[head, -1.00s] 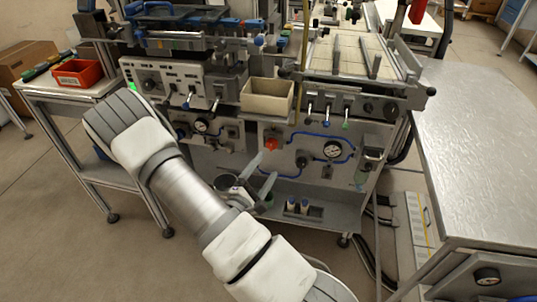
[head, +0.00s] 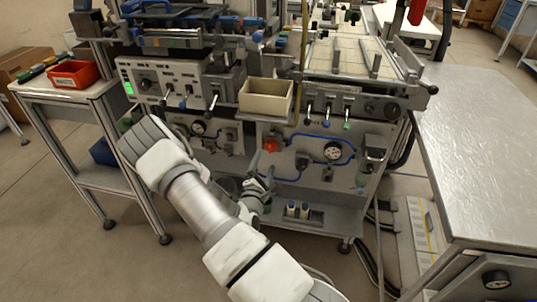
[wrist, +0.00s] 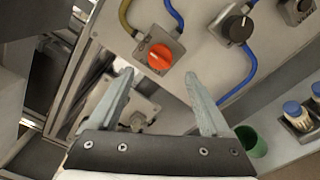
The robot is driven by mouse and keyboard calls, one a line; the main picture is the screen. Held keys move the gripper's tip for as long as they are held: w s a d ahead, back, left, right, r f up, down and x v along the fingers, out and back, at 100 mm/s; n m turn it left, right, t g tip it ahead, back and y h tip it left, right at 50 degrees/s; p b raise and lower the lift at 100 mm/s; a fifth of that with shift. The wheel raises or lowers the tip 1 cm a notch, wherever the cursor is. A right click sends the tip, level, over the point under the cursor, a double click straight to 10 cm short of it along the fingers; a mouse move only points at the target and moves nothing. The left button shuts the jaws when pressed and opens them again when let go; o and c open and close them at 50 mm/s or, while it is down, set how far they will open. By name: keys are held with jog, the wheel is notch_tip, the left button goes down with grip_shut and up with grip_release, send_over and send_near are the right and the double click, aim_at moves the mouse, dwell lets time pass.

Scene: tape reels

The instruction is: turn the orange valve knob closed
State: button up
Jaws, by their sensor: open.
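The orange valve knob (head: 271,145) is on the front panel of the machine, below the beige bin. In the wrist view the knob (wrist: 160,57) sits on a grey square mount, with a yellow-brown hose and a blue hose at its top. My gripper (wrist: 160,76) is open and empty, its two grey fingers spread below the knob in that view. The fingers appear apart from the knob; the remaining distance is hard to tell. In the head view my gripper (head: 264,176) is small and partly hidden by its own wrist, just below the knob.
A black knob (wrist: 237,26) and blue tubing sit right of the orange knob, with a pressure gauge (head: 333,151) farther right. A green cup (wrist: 250,141) and blue-capped bottles (wrist: 300,115) stand on the lower shelf. The beige bin (head: 266,98) is above.

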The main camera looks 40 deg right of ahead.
aim_at(269, 150)
jog(key=b+x, duration=0.1)
jog(key=x, duration=0.5)
jog(key=shift+d, duration=0.1)
jog(key=shift+c, duration=0.4)
grip_shut()
